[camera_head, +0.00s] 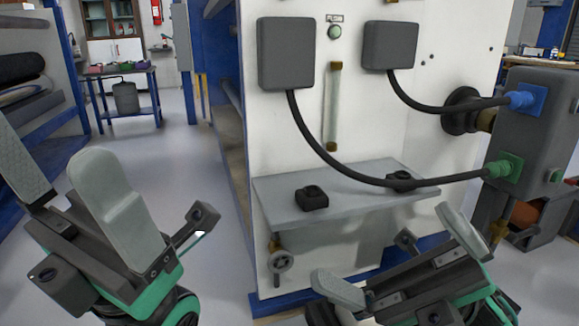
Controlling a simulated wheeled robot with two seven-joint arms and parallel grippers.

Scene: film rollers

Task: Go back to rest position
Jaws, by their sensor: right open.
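My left gripper (50,148) is at the lower left, over the grey floor. Its two pale finger pads stand apart with nothing between them. My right gripper (385,248) is at the lower right, in front of the white machine panel (285,135) and below the front of its grey shelf (340,205). Its fingers are spread wide and hold nothing. Neither gripper appears to hold any of the machine's parts.
Two black cables run from dark boxes (286,53) (389,46) to a green connector (505,168) and a blue connector (527,99) on a grey unit. Small black blocks (312,198) sit on the shelf. Open floor (170,160) lies left, with a blue table (120,72) behind.

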